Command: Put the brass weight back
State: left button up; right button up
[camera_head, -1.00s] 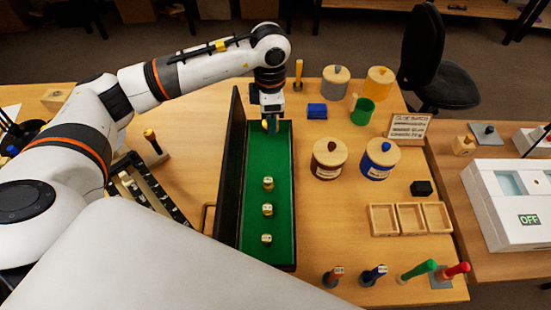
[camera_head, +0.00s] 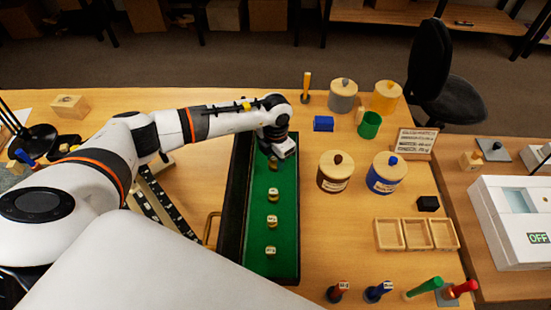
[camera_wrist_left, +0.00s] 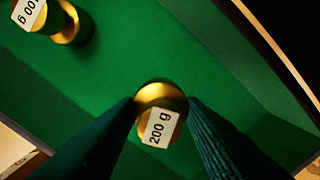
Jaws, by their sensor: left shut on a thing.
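My left gripper (camera_wrist_left: 163,115) is shut on a brass weight (camera_wrist_left: 158,94) labelled 200 g, with one dark finger against each side. In the head view this gripper (camera_head: 274,163) is inside the far part of a long green-lined case (camera_head: 287,267), and it mostly hides the held weight. I cannot tell whether the weight touches the lining. Three other brass weights stand in a row nearer to me: the nearest to the gripper (camera_head: 273,194), a middle one (camera_head: 272,221) and a front one (camera_head: 271,250). One with a label ending in 00 g shows in the left wrist view (camera_wrist_left: 65,22).
The case's dark lid (camera_head: 236,190) stands open along its left side. A dark slotted rack (camera_head: 160,208) lies to the left.

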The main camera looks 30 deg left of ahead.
pick_arm(q)
jog(key=shift+f, duration=0.65)
jog(key=shift+f, duration=0.1)
jog(key=o, duration=0.8)
jog(key=shift+f, duration=0.1)
jog(key=shift+c, duration=0.2)
jog(key=o, duration=0.4)
jog(key=shift+o, duration=0.2)
jog(key=shift+r, duration=0.35)
notch_tip(320, 180, up, 10)
jog(key=b, duration=0.2)
jog(key=shift+r+b, duration=0.2)
jog(key=shift+b, duration=0.1)
jog(key=shift+r, duration=0.65)
